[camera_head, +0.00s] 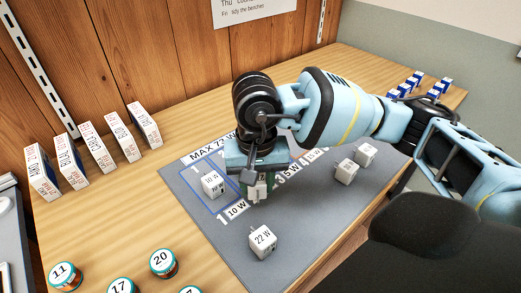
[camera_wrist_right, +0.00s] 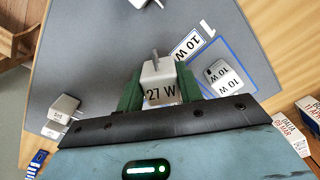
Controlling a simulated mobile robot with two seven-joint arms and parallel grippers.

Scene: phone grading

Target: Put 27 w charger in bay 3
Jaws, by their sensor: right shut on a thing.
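The 27 W charger (camera_wrist_right: 160,82), a white block with a metal prong, is between the green fingers of my right gripper (camera_head: 258,190); its label faces the wrist camera. In the head view the gripper is over the grey mat (camera_head: 215,238), just right of the blue-outlined bay, and mostly hides the charger. A label with a 3 and "5 W" (camera_head: 291,173) is printed on the mat right of the gripper. The gripper and arm cover much of the area around it, so bay 3's outline is not clear. My left gripper is not in view.
A 10 W charger (camera_head: 213,184) sits in the blue-outlined bay. A 22 W charger (camera_head: 262,241) stands near the mat's front. Two more chargers (camera_head: 346,171) are at the right. Boxes (camera_head: 109,137) line the wall; round tins (camera_head: 163,263) stand at front left.

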